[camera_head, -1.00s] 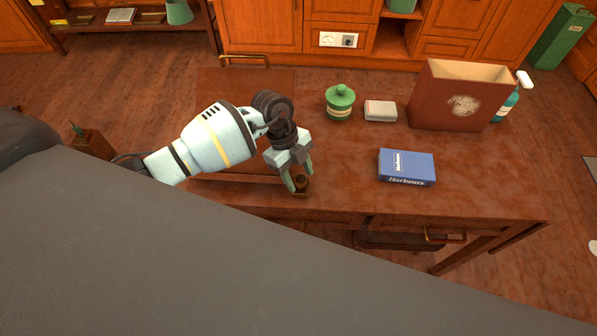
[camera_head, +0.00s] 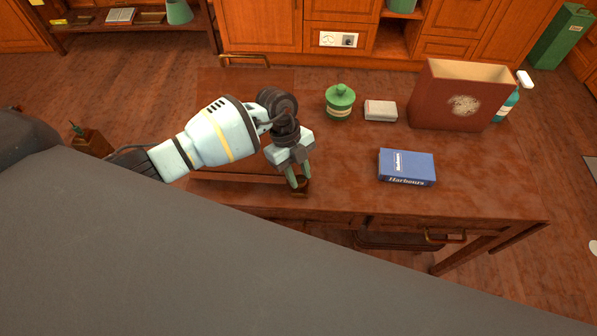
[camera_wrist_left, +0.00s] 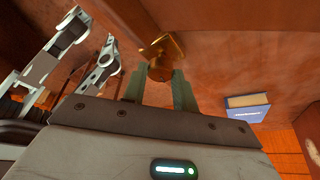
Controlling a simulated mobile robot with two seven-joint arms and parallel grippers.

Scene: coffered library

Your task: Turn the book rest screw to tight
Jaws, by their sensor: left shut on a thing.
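The book rest screw is a small brass knob (camera_wrist_left: 161,68) at the front edge of the wooden book rest, and in the head view the knob (camera_head: 301,184) is partly hidden by fingers. My left gripper (camera_head: 298,181) reaches down to it from above. In the left wrist view the green fingers (camera_wrist_left: 160,88) stand on either side of the knob and are shut on it. The book rest (camera_head: 240,180) lies at the left of the desk, largely hidden under my arm. My right gripper is in neither view.
A blue book (camera_head: 406,167) lies on the desk to the right. The desk's middle (camera_head: 345,160) is clear.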

